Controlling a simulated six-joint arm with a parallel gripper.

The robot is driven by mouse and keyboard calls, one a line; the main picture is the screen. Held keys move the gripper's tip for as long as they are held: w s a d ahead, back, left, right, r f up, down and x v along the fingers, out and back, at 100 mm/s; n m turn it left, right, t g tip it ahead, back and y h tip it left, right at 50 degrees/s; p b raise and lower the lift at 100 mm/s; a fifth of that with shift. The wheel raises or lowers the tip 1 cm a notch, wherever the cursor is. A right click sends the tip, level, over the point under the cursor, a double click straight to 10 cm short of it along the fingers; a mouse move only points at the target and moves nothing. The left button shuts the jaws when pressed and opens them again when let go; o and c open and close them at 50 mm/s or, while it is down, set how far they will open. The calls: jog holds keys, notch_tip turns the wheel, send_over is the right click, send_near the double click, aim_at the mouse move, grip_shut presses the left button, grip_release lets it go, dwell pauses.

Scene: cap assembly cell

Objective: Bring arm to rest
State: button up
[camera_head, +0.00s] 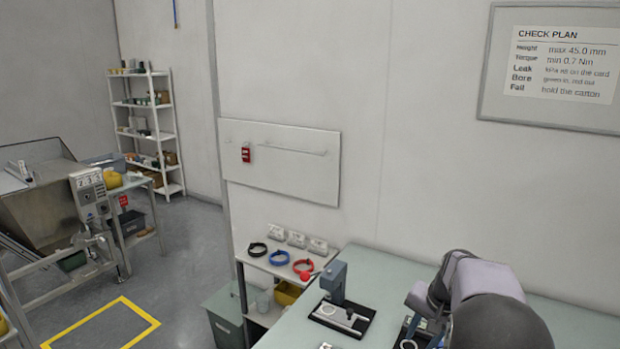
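My arm is at the lower right of the head view, a grey and lilac set of links with a dark rounded joint nearest the camera. It reaches over the pale green bench (293,333).
A grey bench device (337,281) on a black base stands left of my arm. A small shelf with black (257,249), blue (279,258) and red (303,266) rings adjoins the bench. A white rack (146,103) and steel machine (40,200) stand further left.

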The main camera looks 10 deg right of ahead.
jog(key=s+a+f+n+g+b, duration=0.1)
jog(key=s+a+f+n, duration=0.15)
jog(key=a, duration=0.55)
jog(key=s+a+f+n+b, duration=0.1)
jog(key=s+a+f+n, duration=0.2)
jog(key=a, duration=0.4)
jog(key=s+a+f+n+g, duration=0.1)
jog(key=s+a+f+n, duration=0.15)
jog(key=s+a, duration=0.35)
jog(key=s+a+f+n+g, duration=0.1)
jog(key=s+a+f+n, duration=0.2)
jog(key=s, duration=0.5)
notch_tip(320, 180, down, 35)
jog(key=a+b, duration=0.1)
jog(key=b, duration=3.6)
notch_tip(320, 180, up, 34)
jog(key=p, duration=3.3)
jog(key=shift+p, duration=0.4)
